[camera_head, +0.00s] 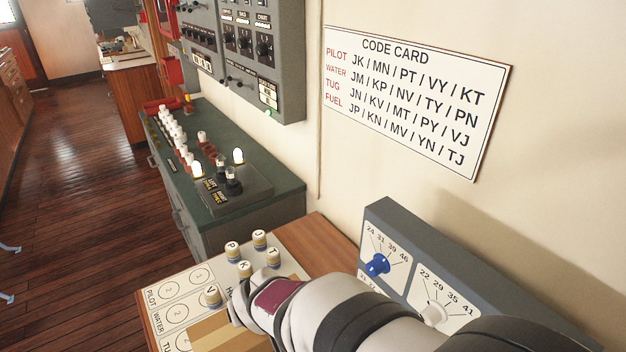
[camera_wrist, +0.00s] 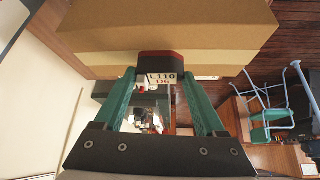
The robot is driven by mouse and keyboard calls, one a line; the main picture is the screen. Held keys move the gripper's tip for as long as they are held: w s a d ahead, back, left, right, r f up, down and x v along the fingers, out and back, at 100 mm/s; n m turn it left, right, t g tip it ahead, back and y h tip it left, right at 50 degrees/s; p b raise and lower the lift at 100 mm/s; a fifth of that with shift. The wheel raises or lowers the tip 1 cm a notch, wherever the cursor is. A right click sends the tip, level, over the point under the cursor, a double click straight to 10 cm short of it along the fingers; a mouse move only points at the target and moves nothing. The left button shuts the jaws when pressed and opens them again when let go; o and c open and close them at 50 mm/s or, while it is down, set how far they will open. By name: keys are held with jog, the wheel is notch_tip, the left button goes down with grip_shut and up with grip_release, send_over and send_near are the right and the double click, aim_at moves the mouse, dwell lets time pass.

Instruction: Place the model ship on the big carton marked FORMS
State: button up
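My gripper (camera_wrist: 160,75) shows in the wrist view with its two green fingers closed in on the sides of a small dark block with red edges and a white plate reading L110 D6. This looks like the model ship (camera_wrist: 158,62), seen end-on, so most of its shape is hidden. A big tan carton (camera_wrist: 165,32) fills the top of the wrist view, right beyond the ship; I cannot tell whether they touch. In the head view part of a tan carton (camera_head: 228,335) shows at the bottom, left of my arm. My arm hides the gripper there. No FORMS marking is readable.
Lettered pegs (camera_head: 245,268) stand on a white chart board (camera_head: 180,294) beside the carton. A grey dial panel (camera_head: 376,228) is close to my arm on the right. A green console (camera_head: 250,205) stands behind. A blue chair (camera_wrist: 270,105) shows in the wrist view.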

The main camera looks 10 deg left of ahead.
jog(key=o, duration=0.4)
jog(key=v, duration=1.2)
jog(key=s+d+f+m+g+h, duration=0.25)
jog(key=d+m, duration=0.25)
jog(key=d, duration=0.7)
jog(key=s+d+f+m+g, duration=0.1)
jog(key=s+d+m, duration=0.1)
jog(key=s, duration=0.2)
jog(key=s+d+f+m+g, duration=0.1)
jog(key=s+d+m, duration=0.2)
jog(key=s, duration=0.1)
jog(key=s+d+f+m+g, duration=0.1)
jog(key=s+d+m, duration=0.1)
jog(key=s, duration=0.3)
jog(key=shift+d+m+y, duration=0.25)
jog(key=shift+d+m, duration=0.05)
jog(key=shift+d, duration=0.3)
